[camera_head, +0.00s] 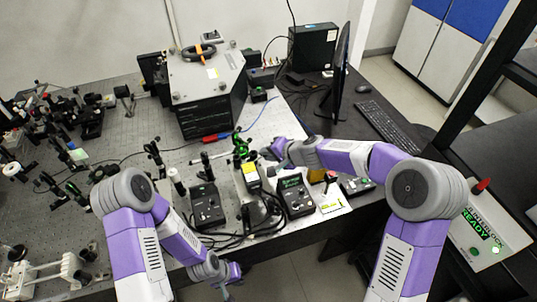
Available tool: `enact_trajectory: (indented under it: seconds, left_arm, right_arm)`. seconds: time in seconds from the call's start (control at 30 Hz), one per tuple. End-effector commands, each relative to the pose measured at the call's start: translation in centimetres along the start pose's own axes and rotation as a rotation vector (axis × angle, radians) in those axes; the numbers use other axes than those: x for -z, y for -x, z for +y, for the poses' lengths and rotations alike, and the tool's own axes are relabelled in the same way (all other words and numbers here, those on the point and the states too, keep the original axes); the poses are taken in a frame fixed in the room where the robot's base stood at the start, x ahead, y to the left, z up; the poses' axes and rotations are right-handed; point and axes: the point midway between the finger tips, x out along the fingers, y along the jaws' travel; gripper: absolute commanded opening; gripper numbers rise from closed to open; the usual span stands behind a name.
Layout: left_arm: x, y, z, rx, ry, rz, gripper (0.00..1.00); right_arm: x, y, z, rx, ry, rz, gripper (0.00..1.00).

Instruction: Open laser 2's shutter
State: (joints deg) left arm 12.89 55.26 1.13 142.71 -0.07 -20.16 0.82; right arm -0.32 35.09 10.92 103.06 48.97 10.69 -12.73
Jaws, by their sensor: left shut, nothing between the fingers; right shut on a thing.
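My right gripper (267,153) reaches across the bench from the right. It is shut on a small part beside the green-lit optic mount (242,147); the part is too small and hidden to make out. My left gripper (232,275) is shut and empty, low in front of the bench's front edge. Black control boxes (207,207) and (296,196) stand near the front edge, with a yellow-labelled device (250,173) between them. I cannot read which one belongs to laser 2, and I cannot make out its shutter's position.
A large black instrument with a grey top (208,75) stands at the back. Optic mounts (85,115) crowd the left. A monitor (341,72) and keyboard (388,122) are on the right desk. An interlock panel (515,235) reads READY in green. Cables loop along the front edge.

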Motion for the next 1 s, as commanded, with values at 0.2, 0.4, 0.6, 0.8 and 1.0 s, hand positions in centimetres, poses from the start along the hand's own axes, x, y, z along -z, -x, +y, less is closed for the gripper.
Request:
enact_trajectory:
  seconds: [0.2,0.4,0.6,0.8,1.0]
  left_arm:
    - [0.0,0.0,0.0,0.000,0.000,0.000,0.00]
    - [0.0,0.0,0.0,0.000,0.000,0.000,0.00]
    - [0.0,0.0,0.0,0.000,0.000,0.000,0.00]
    - [0.0,0.1,0.0,0.000,0.000,0.000,0.00]
    - [0.0,0.1,0.1,0.000,0.000,0.000,0.00]
  right_arm:
    - [0.0,0.0,0.1,-0.002,0.000,-0.001,0.41]
    - [0.0,0.0,0.1,-0.001,0.000,-0.001,0.41]
    - [0.0,0.9,0.1,-0.001,0.000,0.000,0.41]
    - [0.1,4.1,0.0,-0.001,0.001,0.002,0.41]
    - [0.1,6.7,0.0,-0.001,0.000,0.002,0.41]
